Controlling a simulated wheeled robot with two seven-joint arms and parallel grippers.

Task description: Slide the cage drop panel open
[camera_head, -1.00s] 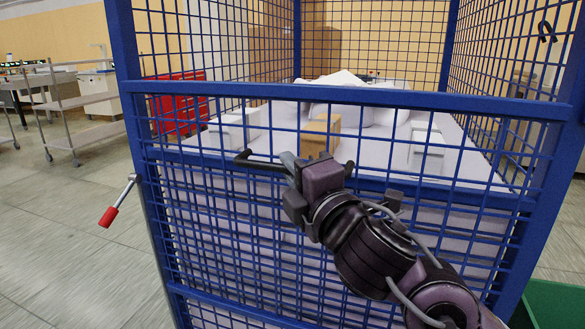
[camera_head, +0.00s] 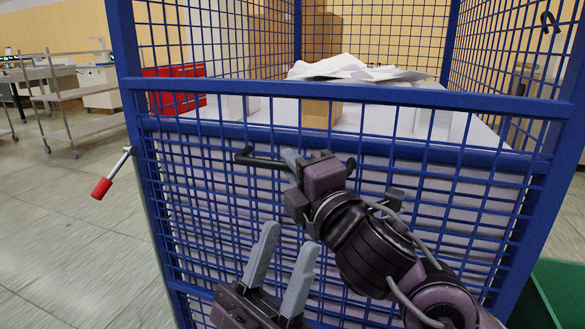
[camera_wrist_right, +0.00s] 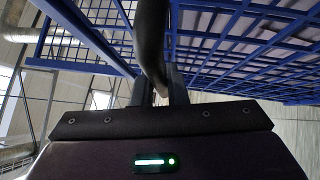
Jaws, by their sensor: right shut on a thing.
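The blue wire-mesh cage front panel (camera_head: 420,225) fills the middle of the head view, below a blue top rail. A black bar handle (camera_head: 256,160) sits on the panel's face, left of centre. My right gripper (camera_head: 291,163) is shut on this handle, partly hiding it. In the right wrist view the dark handle (camera_wrist_right: 151,45) passes between the fingers (camera_wrist_right: 157,92). My left gripper (camera_head: 289,238) is low in the head view, in front of the mesh below the handle. Its two grey fingers are apart, with nothing between them.
A red-tipped lever (camera_head: 104,186) sticks out from the cage's left post. Papers (camera_head: 350,68) and a tan box (camera_head: 321,114) lie inside the cage. A green bin (camera_head: 556,292) stands at the lower right. The floor at left is open before a shelf cart (camera_head: 75,115).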

